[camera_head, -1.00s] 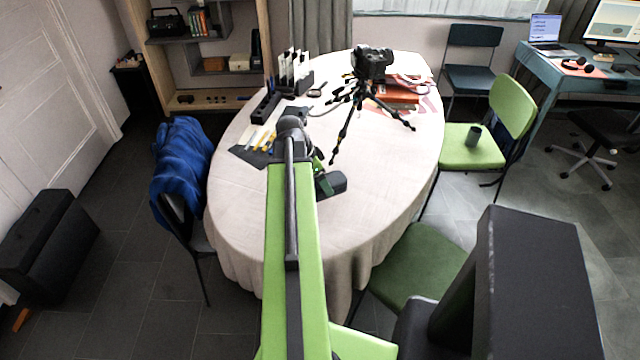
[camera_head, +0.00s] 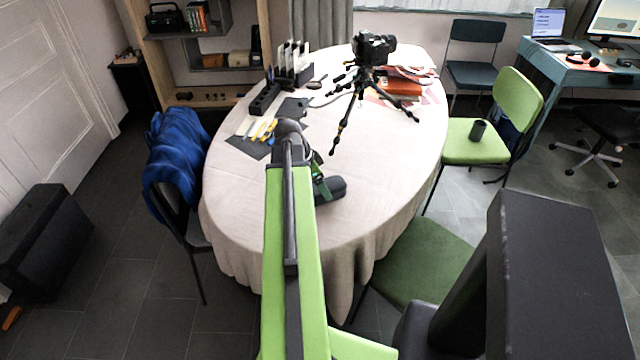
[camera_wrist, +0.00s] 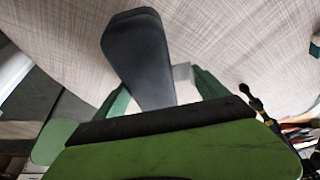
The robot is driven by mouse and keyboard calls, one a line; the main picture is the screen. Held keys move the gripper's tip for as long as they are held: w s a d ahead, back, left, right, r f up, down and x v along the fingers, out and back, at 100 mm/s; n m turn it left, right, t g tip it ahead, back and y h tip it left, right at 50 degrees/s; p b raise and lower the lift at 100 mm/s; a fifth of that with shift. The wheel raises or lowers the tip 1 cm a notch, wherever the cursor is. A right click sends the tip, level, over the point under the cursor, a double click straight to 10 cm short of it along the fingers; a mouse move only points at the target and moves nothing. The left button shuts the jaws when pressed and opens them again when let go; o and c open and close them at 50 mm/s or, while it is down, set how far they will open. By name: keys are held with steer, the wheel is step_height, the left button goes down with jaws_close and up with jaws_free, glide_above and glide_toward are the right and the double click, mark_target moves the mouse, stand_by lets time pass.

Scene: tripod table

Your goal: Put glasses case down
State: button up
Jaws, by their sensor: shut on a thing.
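The glasses case (camera_head: 330,188) is a dark, rounded, elongated case at the near part of the round table (camera_head: 250,215). In the wrist view the case (camera_wrist: 140,55) sticks out from between the green fingers of my gripper (camera_wrist: 168,95). My gripper is shut on it. In the head view my green arm hides part of my gripper (camera_head: 318,180). The case looks close to the tablecloth, but I cannot tell whether it touches.
A camera on a black tripod (camera_head: 372,60) stands further back on the table. A dark mat with pens (camera_head: 252,140) and a file holder (camera_head: 290,65) are at the back left. The cloth right of the case is clear. Chairs surround the table, one with a blue jacket (camera_head: 178,150).

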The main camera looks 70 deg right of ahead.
steer(key=shift+f+b, duration=0.55)
steer(key=shift+f, duration=0.05)
stand_by(0.3)
steer(key=o, duration=1.6)
steer(key=shift+o, duration=0.2)
steer(key=p+v, duration=1.6)
steer(key=v, duration=0.1)
steer(key=shift+r, duration=0.25)
